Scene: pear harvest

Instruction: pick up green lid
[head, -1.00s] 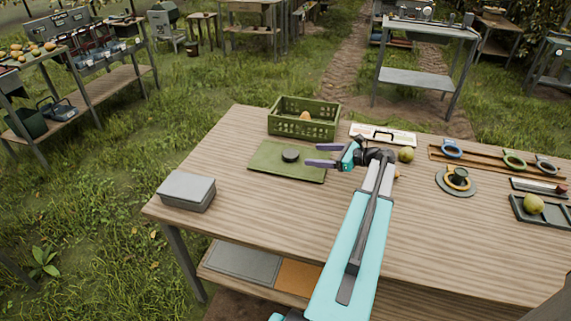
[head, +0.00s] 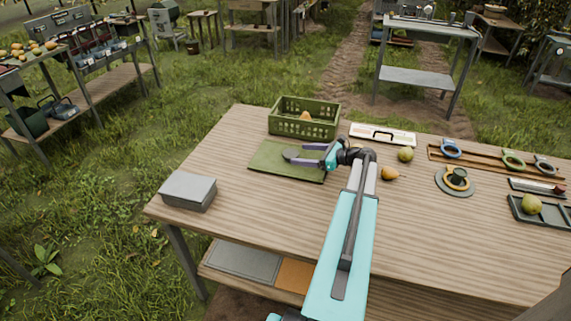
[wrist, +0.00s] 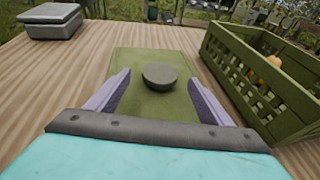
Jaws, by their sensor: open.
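The green lid (head: 268,162) is a flat rectangular board lying on the wooden table in front of the green crate, with a dark round knob (wrist: 167,76) on top. In the wrist view the lid (wrist: 150,110) lies straight ahead under the fingers. My gripper (head: 303,156) is open over the right part of the lid. Its purple fingers stand on either side of the knob in the wrist view (wrist: 160,79), with gaps visible. I cannot tell how far the fingertips reach down around it. The knob is partly hidden by the fingers in the head view.
The green slatted crate (head: 303,128) with an orange fruit stands close behind the lid. A grey box (head: 188,190) stands at the table's left. A white case (head: 383,134), pears (head: 389,173) and tools lie to the right.

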